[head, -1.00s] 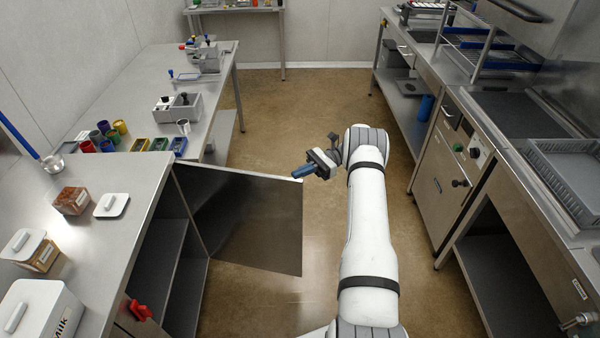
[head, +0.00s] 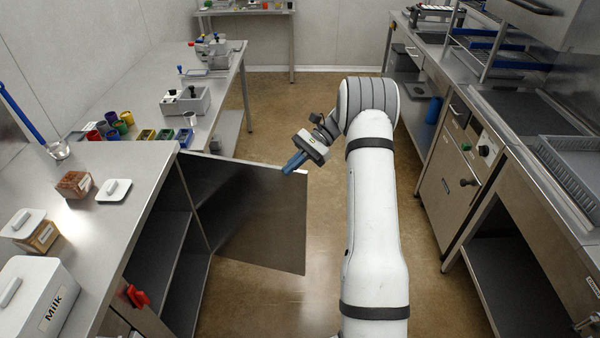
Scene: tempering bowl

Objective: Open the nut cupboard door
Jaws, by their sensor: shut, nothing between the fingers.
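The nut cupboard door (head: 255,215) is a dark metal panel that stands swung out wide from the left counter. The shelved inside of the cupboard (head: 160,250) shows to its left. My gripper (head: 291,168) is shut and empty, with its blue fingers at the door's top edge near the free corner. I cannot tell whether the fingers touch the door. The door's outer face and handle are hidden from this view.
A red handle (head: 137,296) sits on the near cabinet front. The left counter (head: 120,225) bears a milk container (head: 38,295), a box of brown pieces (head: 74,184) and a white lid (head: 114,190). Floor (head: 270,300) is clear in front of the door. A right counter (head: 500,205) lines the other side.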

